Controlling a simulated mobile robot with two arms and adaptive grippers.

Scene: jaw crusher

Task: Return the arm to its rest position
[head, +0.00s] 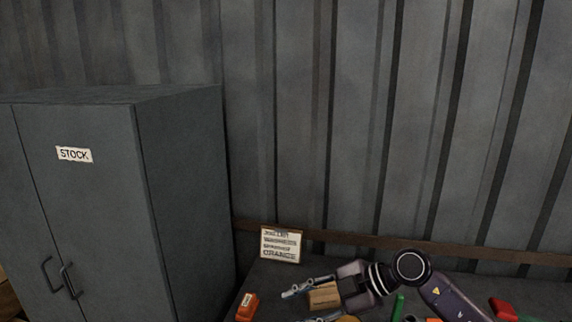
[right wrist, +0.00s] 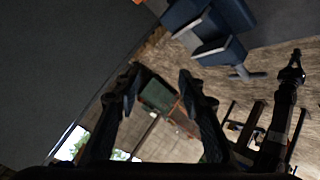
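My right gripper (head: 290,308) comes in from the right in the head view, low over the dark bench top (head: 275,275). Its two fingers are spread apart, pointing left. A tan block (head: 323,297) shows between and behind the fingers, and does not look gripped. In the right wrist view the gripper (right wrist: 160,76) is also open, with nothing held between its fingertips. A dark green object (right wrist: 158,98) shows beyond them, apart from the fingers. My left gripper is not in view.
A grey STOCK cabinet (head: 185,190) stands at left. A small sign (head: 281,244) leans near the corrugated wall (head: 300,120). Orange (head: 247,306), green (head: 398,307) and red (head: 503,309) pieces lie on the bench. A blue object (right wrist: 210,30) shows in the wrist view.

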